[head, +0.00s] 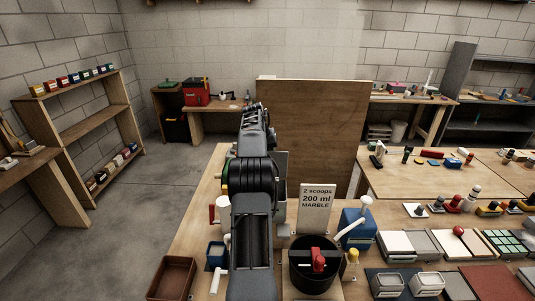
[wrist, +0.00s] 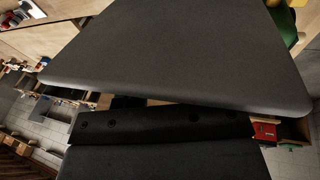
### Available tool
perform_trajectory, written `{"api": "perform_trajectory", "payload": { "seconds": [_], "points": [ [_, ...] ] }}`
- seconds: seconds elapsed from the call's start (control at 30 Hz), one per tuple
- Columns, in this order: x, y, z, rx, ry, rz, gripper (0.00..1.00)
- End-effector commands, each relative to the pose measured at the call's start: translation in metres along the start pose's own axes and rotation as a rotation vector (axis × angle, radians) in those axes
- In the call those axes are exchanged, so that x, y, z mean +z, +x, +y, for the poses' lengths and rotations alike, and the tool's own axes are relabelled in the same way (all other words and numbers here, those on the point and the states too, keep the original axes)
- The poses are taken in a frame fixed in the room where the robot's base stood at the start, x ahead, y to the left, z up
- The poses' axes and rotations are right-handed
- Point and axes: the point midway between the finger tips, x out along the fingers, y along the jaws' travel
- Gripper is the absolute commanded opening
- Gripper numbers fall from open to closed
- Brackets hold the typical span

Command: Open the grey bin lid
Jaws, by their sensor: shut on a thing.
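A broad dark grey panel, which looks like the grey bin lid (wrist: 175,55), fills the upper part of the wrist view, tilted and very close. Below it, a black bolted part of my gripper (wrist: 160,124) lies along the panel's lower edge. It is shut on the lid, though the contact itself is not clear. In the head view my arm reaches forward over the bench and hides the gripper and the lid. A grey surface, perhaps part of the bin (head: 281,163), shows just right of the arm.
A tall brown board (head: 310,130) stands behind the arm. A sign (head: 317,203), a black pot (head: 314,274) and a blue container (head: 357,228) stand close on the right. A brown tray (head: 172,278) is at the near left. The floor at left is clear.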

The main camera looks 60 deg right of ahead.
Motion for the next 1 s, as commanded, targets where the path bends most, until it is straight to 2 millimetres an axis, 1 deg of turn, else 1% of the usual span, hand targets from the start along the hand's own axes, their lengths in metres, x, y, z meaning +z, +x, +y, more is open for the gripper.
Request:
{"api": "perform_trajectory", "payload": {
  "seconds": [0.13, 0.6, 0.63, 0.87, 0.9, 1.0],
  "points": [
    [-0.0005, 0.0039, 0.0016, -0.002, -0.009, -0.026, 0.00],
    [-0.0006, 0.0061, 0.0072, -0.001, -0.003, -0.039, 0.00],
    [-0.0006, 0.0062, 0.0073, -0.001, -0.002, -0.039, 0.34],
    [-0.0010, 0.0051, 0.0078, 0.000, -0.001, -0.036, 0.56],
    [-0.0011, 0.0049, 0.0077, 0.000, -0.002, -0.036, 0.58],
    [-0.0011, 0.0044, 0.0073, 0.000, -0.002, -0.035, 0.58]
  ]
}}
